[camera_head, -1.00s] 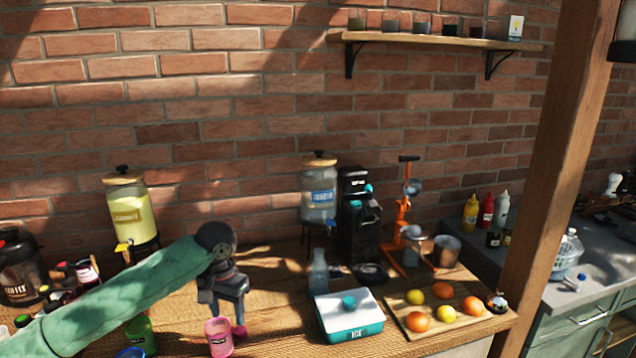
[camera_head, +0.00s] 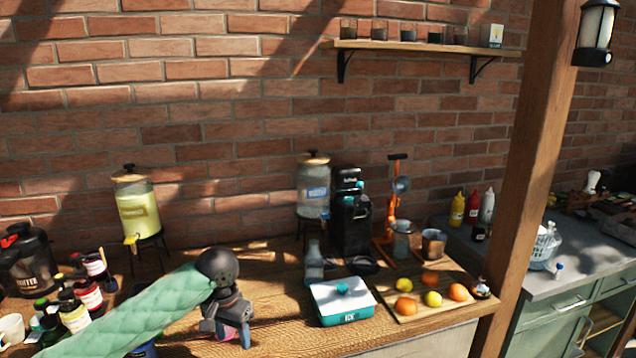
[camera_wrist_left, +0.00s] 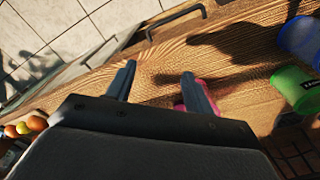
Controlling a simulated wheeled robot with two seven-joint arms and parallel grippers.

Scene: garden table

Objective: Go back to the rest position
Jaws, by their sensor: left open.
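My left gripper (camera_head: 232,336) hangs over the front of the wooden counter (camera_head: 285,335), fingers pointing down. In the left wrist view its two fingers (camera_wrist_left: 158,72) are apart, with only bare wood between them. A pink cup (camera_wrist_left: 181,107) is beside and partly behind one finger; I cannot tell whether they touch. In the head view the gripper hides most of this cup. My left arm reaches in from the lower left in a green sleeve. My right gripper is not in view.
A green cup (camera_wrist_left: 292,86) and a blue cup (camera_wrist_left: 302,38) stand near the gripper. A teal ice box (camera_head: 342,304) and a fruit board (camera_head: 405,314) are to the right. Bottles (camera_head: 75,315) crowd the left. A wooden post (camera_head: 530,150) rises at right.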

